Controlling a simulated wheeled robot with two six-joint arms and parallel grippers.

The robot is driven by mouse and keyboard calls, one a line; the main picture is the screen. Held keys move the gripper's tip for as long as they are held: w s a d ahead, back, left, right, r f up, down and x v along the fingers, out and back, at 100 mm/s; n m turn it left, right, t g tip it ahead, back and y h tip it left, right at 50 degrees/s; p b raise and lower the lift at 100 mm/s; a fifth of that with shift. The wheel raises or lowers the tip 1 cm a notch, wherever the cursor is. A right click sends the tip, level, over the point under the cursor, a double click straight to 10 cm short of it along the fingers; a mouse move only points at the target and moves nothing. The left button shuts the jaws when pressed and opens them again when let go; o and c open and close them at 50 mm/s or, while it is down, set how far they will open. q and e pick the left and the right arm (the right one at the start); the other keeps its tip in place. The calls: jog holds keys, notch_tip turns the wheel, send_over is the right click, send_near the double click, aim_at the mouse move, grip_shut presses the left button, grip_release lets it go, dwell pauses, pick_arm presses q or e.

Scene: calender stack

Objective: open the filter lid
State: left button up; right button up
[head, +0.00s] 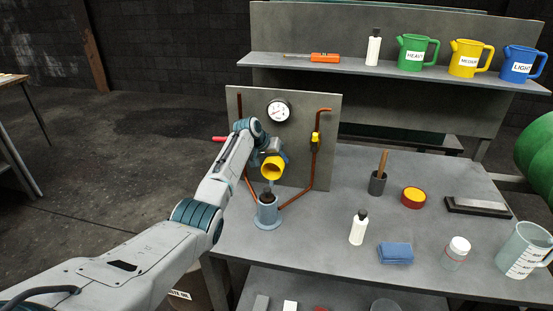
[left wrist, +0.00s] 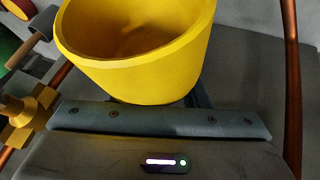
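A hollow yellow cup-shaped cap (head: 273,168), apparently the filter lid, is up in the air at the end of my left arm. Its open end is tilted toward the head camera. In the left wrist view the cap (left wrist: 135,45) fills the top middle, right in front of my left gripper. My left gripper (head: 272,158) appears shut on it; the cap hides most of the fingers. Below stands a blue-grey filter housing (head: 268,214) with a dark piece in its uncovered top, apart from the cap. My right gripper is out of view.
Behind is a grey panel with a round gauge (head: 278,111), copper pipes (head: 312,172) and a yellow valve (head: 315,138). To the right on the bench stand a white bottle (head: 358,230), blue cloth (head: 396,253), a jar (head: 456,252) and a clear jug (head: 523,250).

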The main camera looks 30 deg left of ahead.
pick_arm(q)
jog(key=shift+f, duration=0.15)
jog(key=shift+s, duration=0.1)
jog(key=b+v, duration=0.3)
jog(key=v, duration=0.8)
